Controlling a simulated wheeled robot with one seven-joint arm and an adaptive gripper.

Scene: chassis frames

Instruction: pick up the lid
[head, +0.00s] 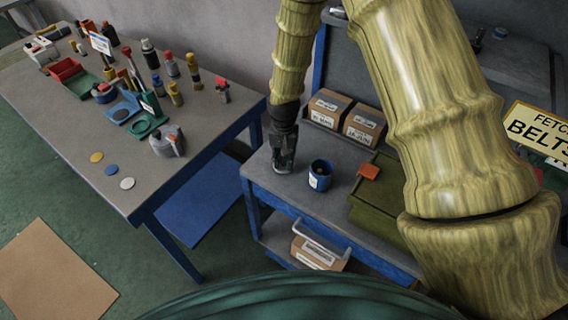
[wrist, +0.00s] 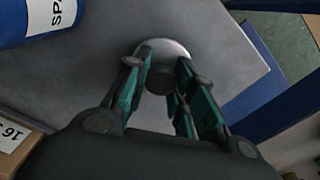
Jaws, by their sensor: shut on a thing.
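The lid (wrist: 172,48) is a pale, shiny disc with a dark round knob, seen in the wrist view between my fingertips. My gripper (wrist: 163,67) is shut on the lid, with one green-padded finger on each side of the knob. In the head view my gripper (head: 283,163) points down at the left part of the grey workbench top (head: 268,184). I cannot make out the lid there. Whether the lid touches the bench or hangs just above it, I cannot tell.
A blue labelled can (head: 320,176) stands close to the right of my gripper. Cardboard boxes (head: 328,108) stand behind. A green case (head: 376,212) with an orange piece (head: 369,172) is further right. A cluttered long table (head: 62,122) stands left across a gap.

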